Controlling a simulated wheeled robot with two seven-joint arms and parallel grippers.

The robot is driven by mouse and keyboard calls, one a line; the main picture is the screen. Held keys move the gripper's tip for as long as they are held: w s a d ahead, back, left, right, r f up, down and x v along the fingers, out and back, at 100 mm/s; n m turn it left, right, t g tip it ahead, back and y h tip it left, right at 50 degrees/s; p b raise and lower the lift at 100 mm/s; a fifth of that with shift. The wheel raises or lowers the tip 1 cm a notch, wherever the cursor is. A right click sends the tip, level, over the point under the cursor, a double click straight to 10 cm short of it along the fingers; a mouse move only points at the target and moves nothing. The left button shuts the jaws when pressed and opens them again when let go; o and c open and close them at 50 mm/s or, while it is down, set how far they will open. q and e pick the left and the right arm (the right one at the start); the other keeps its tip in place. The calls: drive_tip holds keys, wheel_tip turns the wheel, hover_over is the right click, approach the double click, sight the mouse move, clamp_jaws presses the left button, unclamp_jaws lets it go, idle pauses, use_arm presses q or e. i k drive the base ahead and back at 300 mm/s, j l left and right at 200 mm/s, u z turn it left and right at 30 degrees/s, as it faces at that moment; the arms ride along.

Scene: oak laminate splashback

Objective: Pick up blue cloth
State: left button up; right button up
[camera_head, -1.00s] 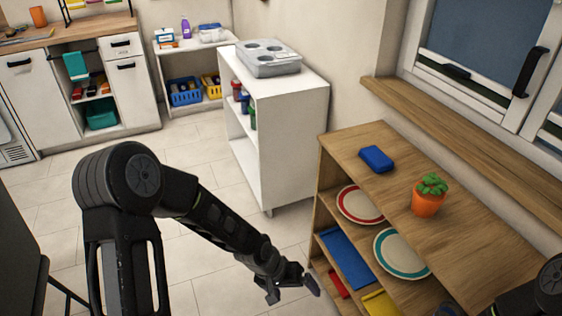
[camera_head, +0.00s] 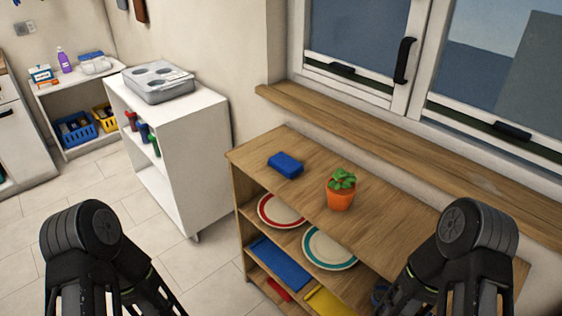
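A flat, rectangular blue piece (camera_head: 279,262) that looks like a folded blue cloth lies on the middle shelf of the wooden shelf unit (camera_head: 237,190), below the plates. A smaller, thicker blue block (camera_head: 286,165), sponge-like, lies on the unit's top. I cannot tell for certain which of the two is the cloth. My arms show at the lower left and lower right. Both grippers are below the picture's edge and out of view.
A red-rimmed plate (camera_head: 281,211) and a teal-rimmed plate (camera_head: 329,248) sit on the upper shelf. A potted plant (camera_head: 341,190) stands on top. A yellow piece (camera_head: 327,300) and a red piece (camera_head: 279,289) lie low. The floor left of the unit is clear.

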sight(287, 166)
drive_tip(key=i+j, duration=0.15)
drive_tip(key=j, duration=0.15)
drive_tip(key=i+j+z, duration=0.1)
drive_tip(key=j, duration=0.25)
drive_tip(key=i+j, duration=0.25)
drive_tip(key=i+j+z, duration=0.1)
drive_tip(key=j, duration=0.3)
drive_tip(key=i+j, duration=0.15)
drive_tip(key=j, duration=0.2)
drive_tip(key=i+j, duration=0.15)
drive_tip(key=j, duration=0.2)
drive_tip(key=i+j+z, duration=0.1)
drive_tip(key=j, duration=0.25)
